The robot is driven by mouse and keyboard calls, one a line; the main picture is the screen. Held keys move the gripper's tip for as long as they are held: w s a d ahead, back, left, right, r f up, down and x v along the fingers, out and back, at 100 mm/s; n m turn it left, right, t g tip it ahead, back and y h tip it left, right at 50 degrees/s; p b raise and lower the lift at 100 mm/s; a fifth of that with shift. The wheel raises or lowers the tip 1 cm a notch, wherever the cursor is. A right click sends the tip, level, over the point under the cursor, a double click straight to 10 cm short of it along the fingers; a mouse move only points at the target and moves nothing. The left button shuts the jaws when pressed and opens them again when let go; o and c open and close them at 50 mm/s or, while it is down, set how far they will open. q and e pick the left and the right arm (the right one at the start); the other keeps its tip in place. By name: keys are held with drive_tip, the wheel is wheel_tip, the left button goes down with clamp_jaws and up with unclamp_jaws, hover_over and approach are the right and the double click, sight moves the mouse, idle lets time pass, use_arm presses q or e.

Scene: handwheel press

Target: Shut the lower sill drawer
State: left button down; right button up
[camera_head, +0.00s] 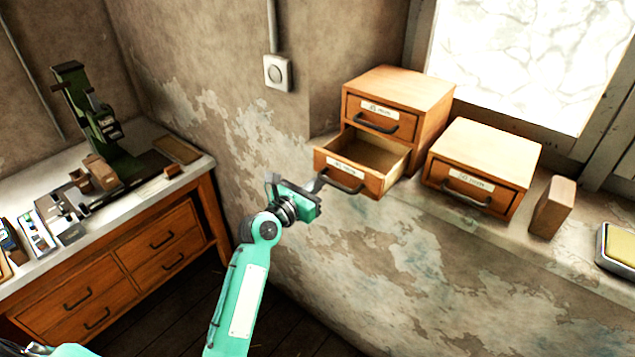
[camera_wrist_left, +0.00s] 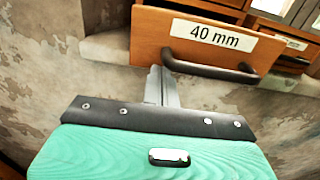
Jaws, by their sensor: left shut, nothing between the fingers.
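The lower sill drawer (camera_head: 349,168) stands pulled out of the left wooden cabinet (camera_head: 428,92) on the window sill, and it looks empty inside. Its front has a dark handle and a label, which reads 40 mm in the left wrist view (camera_wrist_left: 190,33). My left gripper (camera_head: 321,183) is shut and empty, with its fingertips close to the left part of the drawer front. In the left wrist view the fingers (camera_wrist_left: 161,86) reach up to the handle's left end; I cannot tell whether they touch. The upper drawer (camera_head: 379,116) is shut. My right gripper is not in view.
A second wooden drawer box (camera_head: 482,168) stands to the right on the sill, with a wooden block (camera_head: 553,207) and a yellow-topped tray (camera_head: 619,246) beyond it. A workbench (camera_head: 110,262) with a green press (camera_head: 95,115) stands at the left.

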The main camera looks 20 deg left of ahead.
sight(362, 160)
use_arm(q)
drive_tip(key=p+x, duration=0.1)
drive_tip(key=x, duration=0.8)
drive_tip(key=shift+w+d, duration=0.1)
drive_tip(key=shift+w, duration=0.25)
drive_tip(key=shift+f, duration=0.1)
